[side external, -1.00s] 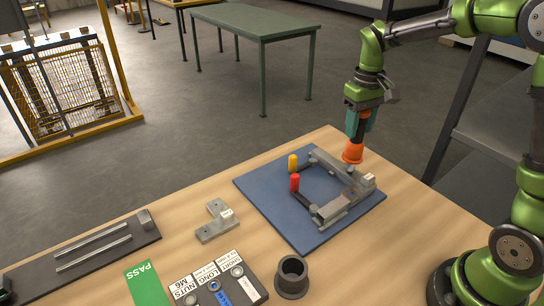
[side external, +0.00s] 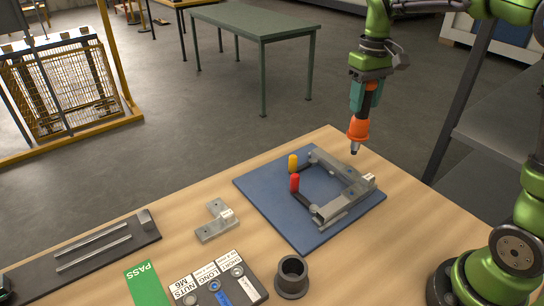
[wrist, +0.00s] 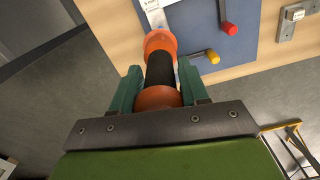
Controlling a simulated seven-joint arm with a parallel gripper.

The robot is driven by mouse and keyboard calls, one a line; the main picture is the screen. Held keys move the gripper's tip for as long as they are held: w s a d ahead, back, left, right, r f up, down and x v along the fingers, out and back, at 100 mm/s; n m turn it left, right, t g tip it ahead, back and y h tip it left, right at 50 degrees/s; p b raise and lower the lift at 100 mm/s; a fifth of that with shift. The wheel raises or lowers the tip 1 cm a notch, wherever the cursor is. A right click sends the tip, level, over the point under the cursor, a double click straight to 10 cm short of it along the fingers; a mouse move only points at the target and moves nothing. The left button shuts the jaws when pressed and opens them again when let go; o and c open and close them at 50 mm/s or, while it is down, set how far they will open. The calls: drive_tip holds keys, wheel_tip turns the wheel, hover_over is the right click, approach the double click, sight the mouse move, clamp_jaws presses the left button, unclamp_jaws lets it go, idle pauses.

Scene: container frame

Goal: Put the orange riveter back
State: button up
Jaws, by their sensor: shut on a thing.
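The orange riveter (side external: 358,129) hangs nose down in my gripper (side external: 365,95), above the far right edge of the blue mat (side external: 259,208). Its dark tip is clear of the metal frame (side external: 350,196) on the mat. In the wrist view, the riveter's orange ends and black grip (wrist: 160,70) sit between the two teal fingers of my gripper (wrist: 160,88), which are shut on it. A dark round holder (side external: 292,277) with an open top stands empty at the table's front edge.
Red (side external: 295,183) and yellow (side external: 293,162) handled clamps stand at the frame's left side. A grey bracket (side external: 215,222), a labelled nut tray (side external: 220,288) and a green PASS card (side external: 147,284) lie left of the mat. Bare wood surrounds the mat.

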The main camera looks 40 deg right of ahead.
drive_tip(key=shift+r, duration=0.3)
